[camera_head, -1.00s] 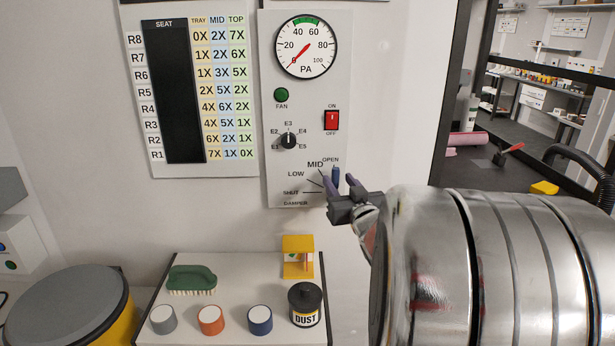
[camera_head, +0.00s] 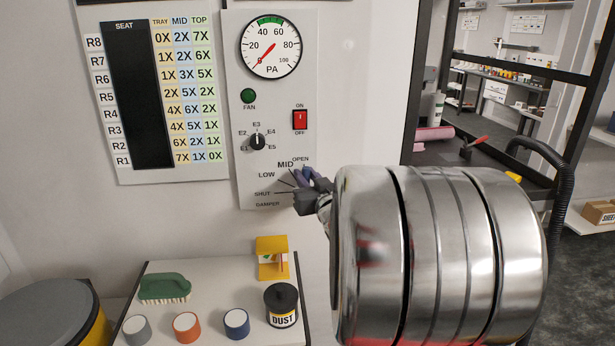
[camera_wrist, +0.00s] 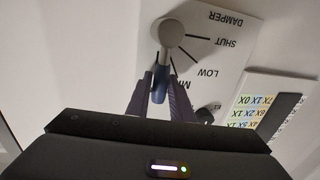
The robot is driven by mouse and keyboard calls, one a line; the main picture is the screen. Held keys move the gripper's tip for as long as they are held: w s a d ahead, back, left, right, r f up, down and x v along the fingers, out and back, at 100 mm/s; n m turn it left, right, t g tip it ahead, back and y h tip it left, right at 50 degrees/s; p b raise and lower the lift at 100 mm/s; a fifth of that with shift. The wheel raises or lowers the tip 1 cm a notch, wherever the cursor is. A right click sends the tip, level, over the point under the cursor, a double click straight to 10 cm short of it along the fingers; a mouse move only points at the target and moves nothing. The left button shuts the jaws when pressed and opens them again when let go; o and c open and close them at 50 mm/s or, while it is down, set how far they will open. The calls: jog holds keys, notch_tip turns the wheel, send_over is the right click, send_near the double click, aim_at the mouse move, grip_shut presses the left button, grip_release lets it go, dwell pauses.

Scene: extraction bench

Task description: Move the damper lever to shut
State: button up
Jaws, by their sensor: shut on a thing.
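The damper lever is at the foot of the grey control panel, mostly hidden by my gripper (camera_head: 306,179) in the head view. In the wrist view, which is upside down, the blue damper lever (camera_wrist: 159,92) extends from a round grey hub (camera_wrist: 172,33). The purple fingers of my gripper (camera_wrist: 160,99) are on either side of the lever and shut on it. The lever points past the MID mark, near OPEN. The SHUT mark (camera_head: 262,194) is at the lower left of the damper scale (camera_head: 267,175), with LOW between SHUT and MID.
Above the scale are a pressure gauge (camera_head: 270,47) reading near zero, a green fan light (camera_head: 248,96), a selector knob (camera_head: 257,141) and a red switch (camera_head: 300,120). Below, a bench (camera_head: 203,268) holds a green brush (camera_head: 164,287), several jars and a yellow holder (camera_head: 271,258).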

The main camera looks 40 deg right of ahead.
grip_shut()
jog(key=shift+s+d, duration=0.1)
jog(key=shift+d, duration=0.1)
jog(key=shift+a, duration=0.15)
